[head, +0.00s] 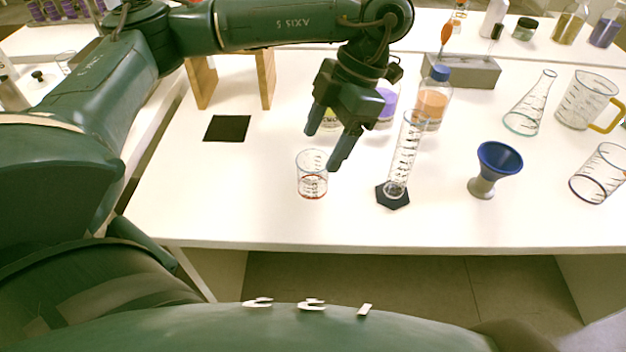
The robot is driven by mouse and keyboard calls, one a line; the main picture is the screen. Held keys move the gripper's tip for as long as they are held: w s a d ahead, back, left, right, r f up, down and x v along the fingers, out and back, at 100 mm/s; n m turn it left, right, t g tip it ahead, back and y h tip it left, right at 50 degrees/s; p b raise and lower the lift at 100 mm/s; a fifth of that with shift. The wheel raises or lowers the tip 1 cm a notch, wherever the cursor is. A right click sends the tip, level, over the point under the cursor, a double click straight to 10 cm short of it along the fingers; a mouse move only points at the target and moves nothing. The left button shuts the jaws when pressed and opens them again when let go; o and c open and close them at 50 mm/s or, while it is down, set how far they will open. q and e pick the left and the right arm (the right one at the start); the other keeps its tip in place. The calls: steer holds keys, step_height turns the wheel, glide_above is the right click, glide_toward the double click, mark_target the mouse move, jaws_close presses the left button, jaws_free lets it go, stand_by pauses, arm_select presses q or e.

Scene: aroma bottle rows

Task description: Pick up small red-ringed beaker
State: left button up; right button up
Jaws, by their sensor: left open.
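The small red-ringed beaker (312,181) stands upright on the white table (255,215), left of the measuring cylinder. It is clear glass with a red ring at its base and looks empty. My left gripper (325,148) is open, its two fingers pointing down above and behind the beaker's rim. The fingers appear apart from the beaker, though the right fingertip is close to its rim in the picture. My right gripper is not in the view.
A measuring cylinder (402,160) with a dark base stands right of the beaker. Further right are a blue funnel (499,160), a conical flask (530,105) and larger beakers (600,172). Bottles (432,103) stand behind the gripper. A black mat (227,128) lies left; the table's front edge is near.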

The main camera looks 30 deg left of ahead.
mark_target(301, 192)
arm_select(q)
steer(key=b+x, duration=0.2)
steer(key=x, duration=0.4)
steer(key=shift+f, duration=0.2)
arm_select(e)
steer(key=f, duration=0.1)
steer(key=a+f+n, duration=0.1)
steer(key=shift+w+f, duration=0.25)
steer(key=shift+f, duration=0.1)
arm_select(q)
steer(key=shift+c, duration=0.2)
